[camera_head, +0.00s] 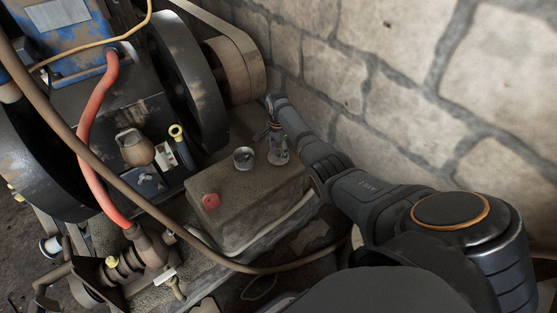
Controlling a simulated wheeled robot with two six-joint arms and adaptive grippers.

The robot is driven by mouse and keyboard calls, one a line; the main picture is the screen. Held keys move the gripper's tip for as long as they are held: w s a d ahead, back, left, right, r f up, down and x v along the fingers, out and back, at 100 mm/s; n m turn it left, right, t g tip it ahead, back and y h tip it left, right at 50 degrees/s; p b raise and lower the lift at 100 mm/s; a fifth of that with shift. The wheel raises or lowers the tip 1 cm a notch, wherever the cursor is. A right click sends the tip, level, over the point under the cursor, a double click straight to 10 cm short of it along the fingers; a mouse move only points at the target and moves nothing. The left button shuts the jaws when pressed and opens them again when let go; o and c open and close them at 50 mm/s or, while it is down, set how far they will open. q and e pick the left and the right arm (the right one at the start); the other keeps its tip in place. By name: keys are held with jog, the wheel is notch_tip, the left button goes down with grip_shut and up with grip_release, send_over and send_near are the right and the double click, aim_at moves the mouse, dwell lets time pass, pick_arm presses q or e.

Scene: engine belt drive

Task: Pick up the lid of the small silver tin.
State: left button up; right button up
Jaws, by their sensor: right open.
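A small round silver tin (244,160) sits on top of a worn brown block, near its back edge. I cannot tell its lid apart from its body at this size. My right gripper (278,156) points down just to the right of the tin, over the block's back right part. Its fingers are open, and I see nothing held in them. A small gap shows between the gripper and the tin. My left gripper is not in view.
A brown hose (140,203) crosses in front. A stone wall (400,90) rises behind.

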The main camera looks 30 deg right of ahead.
jog(key=shift+c, duration=0.3)
jog(key=c, duration=1)
jog(key=shift+o, duration=0.2)
